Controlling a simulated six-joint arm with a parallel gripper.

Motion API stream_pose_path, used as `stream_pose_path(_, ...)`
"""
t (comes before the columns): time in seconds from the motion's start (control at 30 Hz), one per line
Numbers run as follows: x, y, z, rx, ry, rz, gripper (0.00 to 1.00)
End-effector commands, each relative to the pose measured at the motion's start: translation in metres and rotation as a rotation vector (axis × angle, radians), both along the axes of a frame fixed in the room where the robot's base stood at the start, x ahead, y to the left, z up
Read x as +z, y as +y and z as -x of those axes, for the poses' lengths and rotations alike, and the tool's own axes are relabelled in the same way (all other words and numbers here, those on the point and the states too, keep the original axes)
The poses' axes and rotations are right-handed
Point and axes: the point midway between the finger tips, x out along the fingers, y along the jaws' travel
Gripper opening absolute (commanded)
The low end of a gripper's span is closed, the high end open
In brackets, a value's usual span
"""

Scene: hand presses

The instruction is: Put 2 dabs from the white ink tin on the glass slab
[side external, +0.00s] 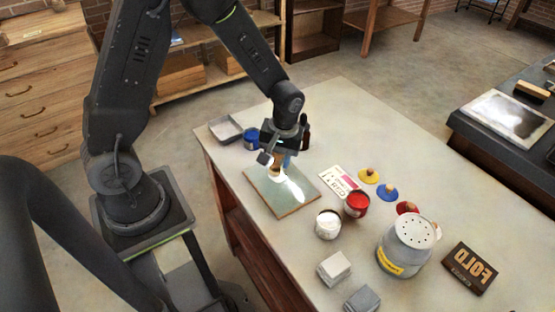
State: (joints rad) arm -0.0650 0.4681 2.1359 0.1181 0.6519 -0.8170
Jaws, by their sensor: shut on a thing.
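The glass slab (266,196) lies flat on the table, pale green-grey with a thin brown edge. The white ink tin (328,225) stands open to the right of the slab's near corner, with white ink inside. My gripper (273,157) is above the slab's far part, pointing down, shut on a small tan-handled tool (275,170). The tool's lower end is pale and at or just above the slab; I cannot tell whether it touches. A bright white patch lies on the slab beside it; I cannot tell whether it is ink or glare.
An open red tin (356,204) stands behind the white one, and a blue tin (251,141) beyond the slab. A printed card (338,180), knobbed lids (387,192), a large perforated-top can (407,246), a FOLD block (470,267) and grey blocks (334,267) occupy the right side.

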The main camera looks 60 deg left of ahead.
Motion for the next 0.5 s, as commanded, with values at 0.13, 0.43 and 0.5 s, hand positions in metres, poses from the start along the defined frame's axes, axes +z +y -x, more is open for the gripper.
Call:
stream_pose_path(0.13, 0.013, 0.000, -0.001, 0.000, -0.003, 0.000, 0.16)
stream_pose_path(0.43, 0.036, 0.000, -0.001, 0.001, -0.004, 0.001, 0.16)
stream_pose_path(0.5, 0.041, 0.000, -0.001, 0.002, -0.003, 0.000, 0.16)
